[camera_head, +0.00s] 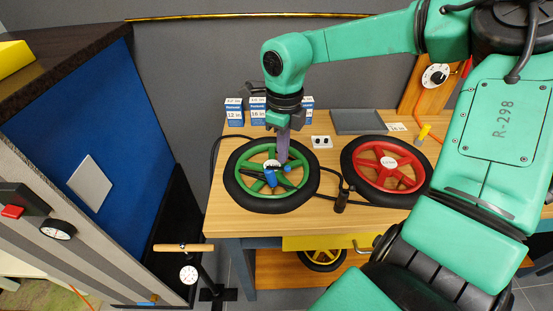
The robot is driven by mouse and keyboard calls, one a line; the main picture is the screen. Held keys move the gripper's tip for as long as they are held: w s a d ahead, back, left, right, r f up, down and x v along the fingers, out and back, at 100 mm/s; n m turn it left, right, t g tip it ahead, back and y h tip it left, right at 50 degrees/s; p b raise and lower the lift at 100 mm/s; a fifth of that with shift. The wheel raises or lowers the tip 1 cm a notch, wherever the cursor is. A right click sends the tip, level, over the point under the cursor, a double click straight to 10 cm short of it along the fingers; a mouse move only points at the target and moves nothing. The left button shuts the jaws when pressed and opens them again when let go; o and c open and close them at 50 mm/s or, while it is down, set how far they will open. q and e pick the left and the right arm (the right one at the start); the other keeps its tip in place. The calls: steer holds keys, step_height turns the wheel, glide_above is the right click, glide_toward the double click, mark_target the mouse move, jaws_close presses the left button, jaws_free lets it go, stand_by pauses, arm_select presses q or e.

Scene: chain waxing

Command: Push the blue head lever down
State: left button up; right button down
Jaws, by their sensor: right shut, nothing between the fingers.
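The blue head lever (270,178) shows as a small blue upright piece at the lower middle of the green-rimmed wheel (257,205), which lies flat on the wooden table. My right gripper (283,160) reaches down from above, shut and empty. Its fingertips are over the wheel's hub area, just above and to the right of the blue lever in the picture. I cannot tell whether they touch the lever. Dark parts near the lever are too small to make out. My left gripper is not in view.
A red-rimmed wheel (388,163) lies to the right. Blue-and-white boxes (235,113), a small white item (321,142) and a grey tray (357,122) stand behind. A floor pump with a wooden handle (183,247) stands left of the table. A dark hose runs by the wheel.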

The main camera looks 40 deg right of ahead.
mark_target(283, 168)
steer(key=shift+f, duration=0.1)
steer(key=shift+f+b, duration=0.15)
steer(key=shift+b, duration=0.25)
step_height(283, 168, up, 5)
steer(key=p, duration=0.3)
stand_by(0.4)
